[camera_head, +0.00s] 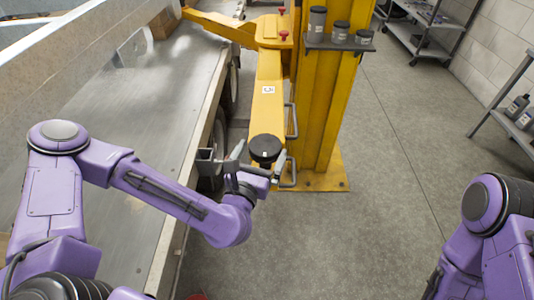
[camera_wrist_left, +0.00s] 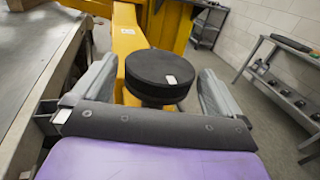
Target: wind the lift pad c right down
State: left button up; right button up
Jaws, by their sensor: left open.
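The lift pad (camera_head: 264,149) is a round black disc with a small white mark, at the near end of the yellow lift arm (camera_head: 267,105). It also shows in the left wrist view (camera_wrist_left: 160,75), large and central. My left gripper (camera_head: 256,164) is open, with its grey fingers to either side of the pad. In the left wrist view the fingers (camera_wrist_left: 158,92) stand apart from the pad, with a gap on each side. My right arm shows at the lower right of the head view; its gripper is out of frame.
A yellow lift post (camera_head: 325,115) stands behind, with a grey holder of dark cylinders (camera_head: 340,40). The trailer bed (camera_head: 140,130) is at the left, close to my left arm. Shelves (camera_head: 510,105) stand at the right. The floor (camera_head: 390,190) between is clear.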

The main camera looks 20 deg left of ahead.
aim_at(265, 144)
pick_arm(q)
jog(key=w, duration=0.2)
jog(key=w+p, duration=0.1)
jog(key=shift+w+r, duration=0.1)
jog(key=shift+r, duration=0.15)
jog(key=c, duration=0.7)
jog(key=shift+f+m+h, duration=0.1)
jog(key=shift+m+h, duration=0.2)
jog(key=shift+h, duration=0.1)
